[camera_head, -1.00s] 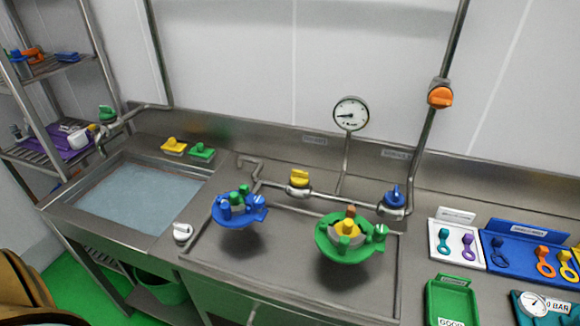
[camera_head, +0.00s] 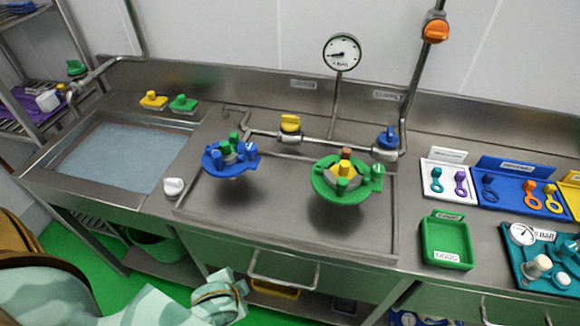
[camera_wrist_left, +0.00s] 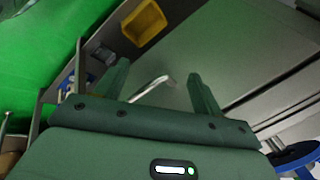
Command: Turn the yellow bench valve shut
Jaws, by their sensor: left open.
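The yellow bench valve (camera_head: 290,124) sits on the steel pipe along the back of the bench, between the blue and green fittings, in the head view. Its knob stands up from the pipe; I cannot tell whether it is open or shut. My left arm comes in at the lower left, low in front of the bench, well away from the valve. My left gripper (camera_wrist_left: 160,82) shows in the left wrist view with its two dark green fingers apart and nothing between them. My right gripper is not in view.
A blue valve (camera_head: 387,138) is to the right, an orange valve (camera_head: 436,28) higher up. A white knob (camera_head: 174,187) and a drawer handle (camera_head: 283,277) are at the front.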

